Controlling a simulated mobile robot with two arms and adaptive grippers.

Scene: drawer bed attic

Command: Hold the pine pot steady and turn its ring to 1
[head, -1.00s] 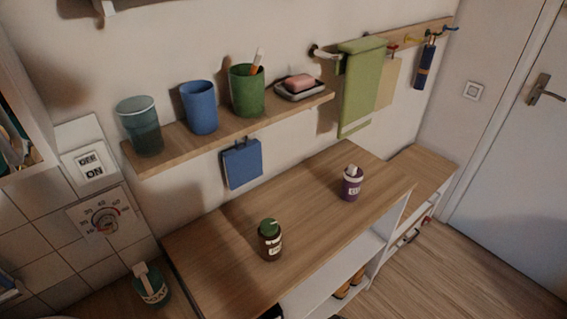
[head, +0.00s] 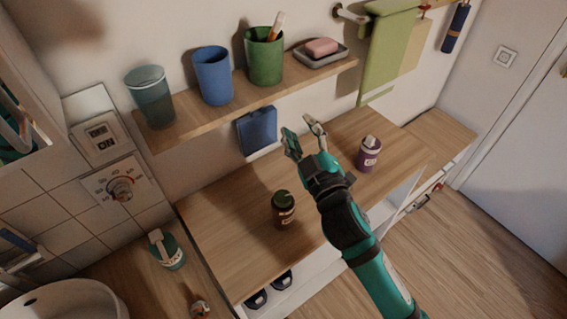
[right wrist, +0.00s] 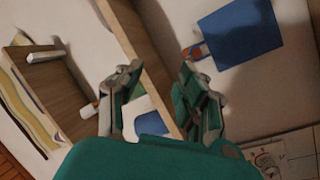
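A small dark brown jar with a green top and a pale label (head: 283,207) stands upright on the wooden cabinet top. It may be the pine pot; I cannot read its label or make out a ring setting. My right gripper (head: 303,140) is open and empty above the back of the cabinet top, near the wall. It is apart from the jar, up and to its right. In the right wrist view its fingers (right wrist: 163,100) are spread with nothing held between them. My left gripper is not in view.
A purple bottle (head: 368,154) stands right of my right arm. A wall shelf (head: 175,131) holds cups and a soap dish (head: 320,54). A blue item (head: 257,131) hangs below it. A green dispenser (head: 166,250) stands at left. The cabinet top (head: 225,215) is clear around the jar.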

